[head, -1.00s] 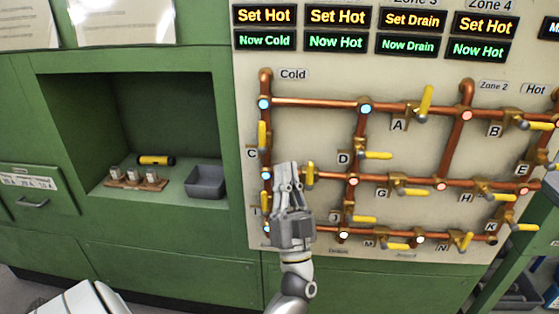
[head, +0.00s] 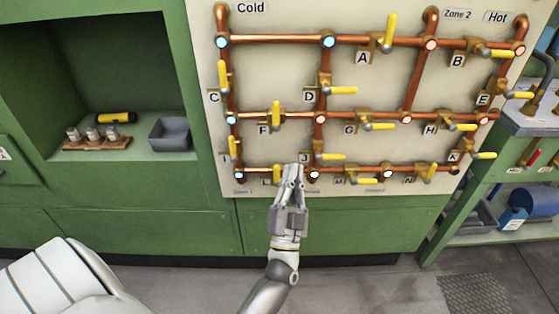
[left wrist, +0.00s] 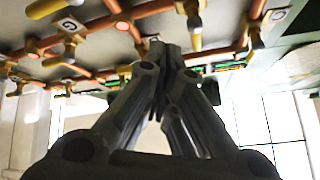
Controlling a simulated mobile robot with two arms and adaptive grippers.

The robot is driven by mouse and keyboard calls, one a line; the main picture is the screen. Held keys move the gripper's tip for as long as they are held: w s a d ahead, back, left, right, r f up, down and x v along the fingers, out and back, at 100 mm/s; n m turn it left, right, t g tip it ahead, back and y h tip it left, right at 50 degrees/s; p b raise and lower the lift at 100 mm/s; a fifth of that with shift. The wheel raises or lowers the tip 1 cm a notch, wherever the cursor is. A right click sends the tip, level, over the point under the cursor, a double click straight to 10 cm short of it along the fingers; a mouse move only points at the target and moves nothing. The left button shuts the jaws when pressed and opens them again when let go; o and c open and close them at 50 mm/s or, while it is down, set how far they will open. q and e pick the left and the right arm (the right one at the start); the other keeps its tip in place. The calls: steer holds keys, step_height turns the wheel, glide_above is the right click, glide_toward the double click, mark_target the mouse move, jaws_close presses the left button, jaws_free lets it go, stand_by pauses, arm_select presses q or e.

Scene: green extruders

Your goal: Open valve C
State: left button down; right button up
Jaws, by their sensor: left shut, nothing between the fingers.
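Valve C has a yellow handle (head: 223,76) on the left vertical copper pipe of the panel. The handle stands upright, along that pipe, just above and right of the C label (head: 214,97). My left gripper (head: 293,172) is in front of the bottom pipe row, below and right of valve C. Its fingers are together and empty, pointing up, between the L handle and the J valve. My right gripper is out of view.
The F handle (head: 276,115) stands upright between valve C and my left gripper. The L handle (head: 277,174) is close left of my fingers. A green cabinet recess at left holds a grey bin (head: 170,134) and a yellow cylinder (head: 116,118).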

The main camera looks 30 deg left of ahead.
arm_select(q)
steer(key=s+d+f+m+g+h+p, duration=0.1)
steer(key=d+f+m+g+h, duration=0.25)
steer(key=f, duration=1.05)
steer(key=d+f+g+h, duration=0.35)
steer(key=f+h, duration=0.35)
steer(key=f, duration=0.7)
steer(key=s+d+f+g+h, duration=0.1)
steer(key=s+f+g, duration=0.1)
steer(key=s+f, duration=0.4)
steer(key=s+d+f+g, duration=0.1)
steer(key=s+f+g, duration=0.25)
steer(key=f, duration=0.55)
steer(key=s+a+f+n+g, duration=0.1)
steer(key=s+f, duration=0.4)
steer(key=s, duration=0.5)
steer(key=s+a+f+g+p, duration=0.1)
steer(key=s+f+g, duration=0.4)
steer(key=s, duration=0.6)
steer(key=s+a+f+n+g, duration=0.1)
steer(key=s+a+f+g, duration=0.2)
steer(key=s, duration=0.8)
step_height(320, 180, down, 3)
steer(key=shift+s+a+r+n+y+p, duration=0.15)
steer(key=shift+a+r+n+y+p, duration=0.05)
steer(key=shift+a+n+y+p, duration=0.15)
